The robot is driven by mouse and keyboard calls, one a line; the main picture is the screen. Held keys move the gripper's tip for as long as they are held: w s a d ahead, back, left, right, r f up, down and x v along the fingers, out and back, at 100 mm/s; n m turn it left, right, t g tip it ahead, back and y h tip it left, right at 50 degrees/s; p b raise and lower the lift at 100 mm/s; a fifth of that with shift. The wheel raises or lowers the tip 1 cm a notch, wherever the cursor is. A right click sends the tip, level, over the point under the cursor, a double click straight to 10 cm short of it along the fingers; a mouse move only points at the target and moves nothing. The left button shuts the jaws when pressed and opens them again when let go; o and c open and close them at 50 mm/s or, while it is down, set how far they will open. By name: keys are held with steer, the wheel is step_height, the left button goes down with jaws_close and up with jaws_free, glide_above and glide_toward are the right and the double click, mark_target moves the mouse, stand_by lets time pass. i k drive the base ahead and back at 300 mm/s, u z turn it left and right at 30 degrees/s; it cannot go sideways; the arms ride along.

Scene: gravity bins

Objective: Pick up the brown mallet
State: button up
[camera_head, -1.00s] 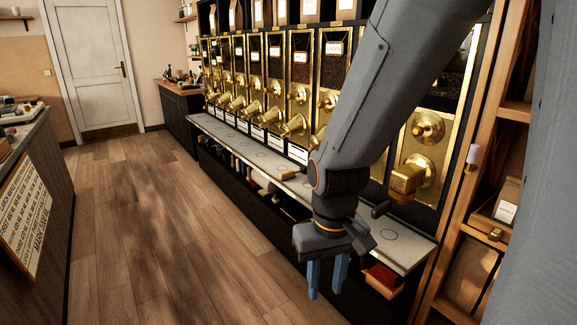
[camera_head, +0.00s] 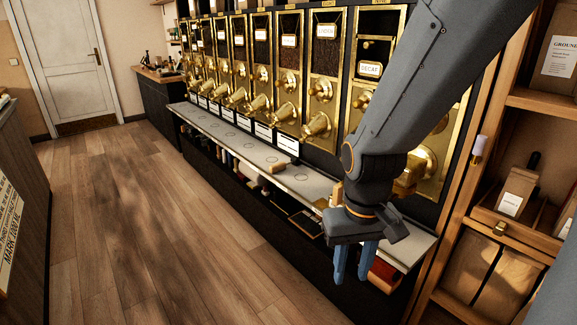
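A small tan wooden piece (camera_head: 279,168) lies on the pale counter ledge, left of my arm. It may be the mallet's head, but it is too small to tell. Another tan wooden piece (camera_head: 337,192) shows just behind my wrist, partly hidden by it; I cannot tell what it is. My gripper (camera_head: 353,278) points down in front of the ledge, right of both pieces. Its two blue fingers are apart with nothing seen between them. The gripper and wrist hide part of the ledge behind.
The ledge (camera_head: 232,138) runs below a row of brass-fronted gravity bins (camera_head: 318,95). Under it is a dark shelf with mixed items and a red box (camera_head: 384,273) near my fingers. A wooden shelf unit (camera_head: 460,255) stands at the right. The wooden floor (camera_head: 140,220) is clear.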

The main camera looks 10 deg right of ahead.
mark_target(279, 167)
steer(key=u, duration=0.1)
steer(key=i, duration=0.8)
steer(key=u, duration=0.5)
steer(key=i, duration=1.1)
steer(key=u, duration=0.25)
